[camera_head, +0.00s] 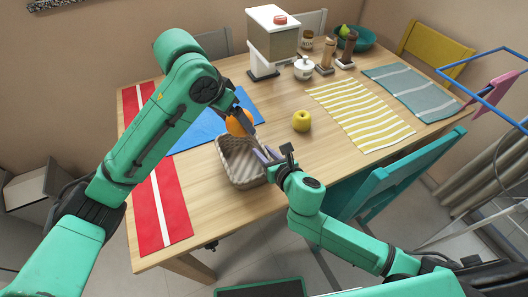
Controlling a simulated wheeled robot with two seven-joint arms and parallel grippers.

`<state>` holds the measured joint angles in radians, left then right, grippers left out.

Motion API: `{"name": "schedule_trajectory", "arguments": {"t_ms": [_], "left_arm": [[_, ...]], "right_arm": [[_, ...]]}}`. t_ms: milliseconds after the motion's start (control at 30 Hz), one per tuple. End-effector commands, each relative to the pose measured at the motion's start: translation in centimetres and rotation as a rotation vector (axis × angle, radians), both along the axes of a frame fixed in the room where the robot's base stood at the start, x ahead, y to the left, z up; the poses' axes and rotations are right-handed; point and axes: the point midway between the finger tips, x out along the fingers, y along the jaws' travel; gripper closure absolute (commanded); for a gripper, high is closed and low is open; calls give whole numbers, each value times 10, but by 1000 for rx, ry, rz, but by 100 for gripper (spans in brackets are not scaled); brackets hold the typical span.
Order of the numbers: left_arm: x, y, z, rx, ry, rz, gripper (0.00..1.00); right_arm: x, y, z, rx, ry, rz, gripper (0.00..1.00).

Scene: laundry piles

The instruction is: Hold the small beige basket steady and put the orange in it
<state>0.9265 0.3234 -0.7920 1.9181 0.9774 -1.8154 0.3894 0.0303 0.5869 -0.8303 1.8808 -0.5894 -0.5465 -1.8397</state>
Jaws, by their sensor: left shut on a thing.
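The small beige basket (241,181) stands upright on the wooden table near its front edge; its inside looks empty where I can see it. The orange (236,122) is at my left gripper (243,121), just above and behind the basket's far rim. My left gripper is shut on the orange, and its fingers partly cover it. My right gripper (270,155) is at the basket's right rim. Its fingers overlap the rim in the picture, and I cannot tell whether they are shut on it.
A yellow apple (301,121) sits right of the orange. A blue mat (205,125) and red mats (166,207) lie at left. A white dispenser (272,40), a jar (304,68) and mills stand behind. A teal chair (395,172) stands at the front right.

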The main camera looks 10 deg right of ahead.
Motion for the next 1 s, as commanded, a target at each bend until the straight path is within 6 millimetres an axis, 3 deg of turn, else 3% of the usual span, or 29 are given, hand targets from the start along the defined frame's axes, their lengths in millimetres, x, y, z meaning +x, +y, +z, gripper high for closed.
{"name": "schedule_trajectory", "arguments": {"t_ms": [33, 67, 1000], "left_arm": [[0, 0, 0, -1, -1, 0, 81], [0, 0, 0, -1, -1, 0, 81], [0, 0, 0, -1, -1, 0, 81]], "right_arm": [[0, 0, 0, 0, 0, 0, 91], [0, 0, 0, 0, 0, 0, 100], [0, -1, 0, 0, 0, -1, 100]]}}
